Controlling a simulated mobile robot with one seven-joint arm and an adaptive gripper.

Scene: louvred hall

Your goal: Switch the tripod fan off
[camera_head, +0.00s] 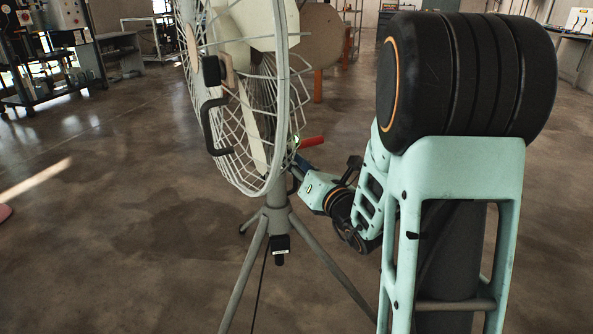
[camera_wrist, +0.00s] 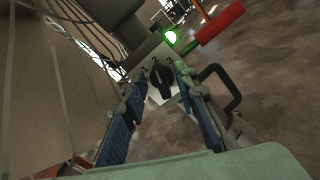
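The tripod fan (camera_head: 262,100) stands left of my arm, its white wire cage facing left on a grey tripod. In the wrist view, a dark rotary knob (camera_wrist: 163,80) sits on a pale plate marked 1, 2 and 3. Its pointer appears to lie near the 2, but this is hard to read. A green light (camera_wrist: 171,37) glows above the knob. My gripper (camera_wrist: 158,82) is open, with its blue-padded fingers on either side of the knob; I cannot tell whether they touch it. In the head view the knob and fingertips are hidden behind the cage and pole.
A red grip (camera_wrist: 220,22) sticks out beside the light, and a black looped handle (camera_wrist: 228,88) is close to my right finger. The tripod legs (camera_head: 244,275) spread below. A cart (camera_head: 45,50) stands far left. The floor left of the fan is mostly clear.

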